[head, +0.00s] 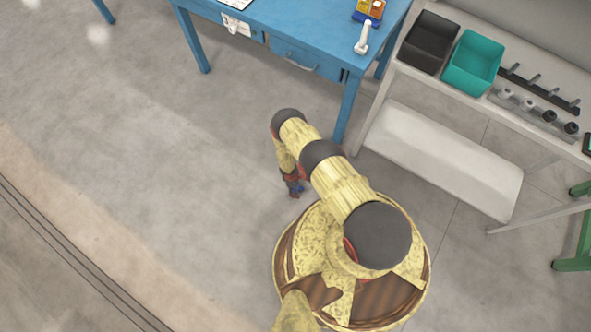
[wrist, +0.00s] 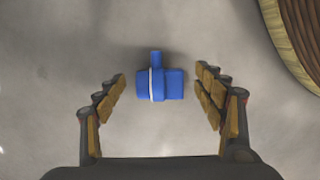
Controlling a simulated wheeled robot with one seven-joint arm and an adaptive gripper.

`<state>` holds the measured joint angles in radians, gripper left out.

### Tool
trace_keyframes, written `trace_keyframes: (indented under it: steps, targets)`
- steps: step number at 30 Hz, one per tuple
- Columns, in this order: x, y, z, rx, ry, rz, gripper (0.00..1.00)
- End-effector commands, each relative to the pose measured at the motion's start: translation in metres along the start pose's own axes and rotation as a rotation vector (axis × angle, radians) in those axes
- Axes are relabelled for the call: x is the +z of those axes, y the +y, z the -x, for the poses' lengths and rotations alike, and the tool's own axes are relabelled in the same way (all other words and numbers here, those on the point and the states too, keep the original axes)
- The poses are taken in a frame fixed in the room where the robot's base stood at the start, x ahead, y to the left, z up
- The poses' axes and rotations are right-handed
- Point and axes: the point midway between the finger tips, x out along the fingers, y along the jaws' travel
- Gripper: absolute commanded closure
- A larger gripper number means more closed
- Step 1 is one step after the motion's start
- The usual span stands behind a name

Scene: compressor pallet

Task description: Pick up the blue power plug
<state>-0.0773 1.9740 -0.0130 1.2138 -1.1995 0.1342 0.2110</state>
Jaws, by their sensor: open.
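The blue power plug (wrist: 174,84) lies on the grey floor in the wrist view, with a white ring around its body and a short stub pointing up in the picture. My gripper (wrist: 160,87) is open, with one finger on each side of the plug and a visible gap on both sides. In the head view my gripper (head: 293,190) points down close to the floor beside my base. A small blue patch of the plug (head: 299,188) shows there, mostly hidden by the fingers.
A blue workbench (head: 300,35) stands at the top of the head view. A pale shelf unit at the right bears a black bin (head: 430,42) and a teal bin (head: 473,62). A green stand (head: 575,240) is at the right edge. The floor to the left is clear.

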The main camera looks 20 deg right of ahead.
Motion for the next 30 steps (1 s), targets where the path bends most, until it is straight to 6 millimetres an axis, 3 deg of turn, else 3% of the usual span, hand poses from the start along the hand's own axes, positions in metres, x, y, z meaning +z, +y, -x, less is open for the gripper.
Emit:
trace_keyframes:
  steps: [3,13,30]
  targets:
    - [0.0003,-0.0007,-0.0129,-0.001,-0.001,0.0,0.3]
    - [0.0006,-0.0004,-0.0138,0.0,0.0,0.0,0.3]
    - [0.0006,-0.0004,-0.0139,0.0,0.0,0.0,0.63]
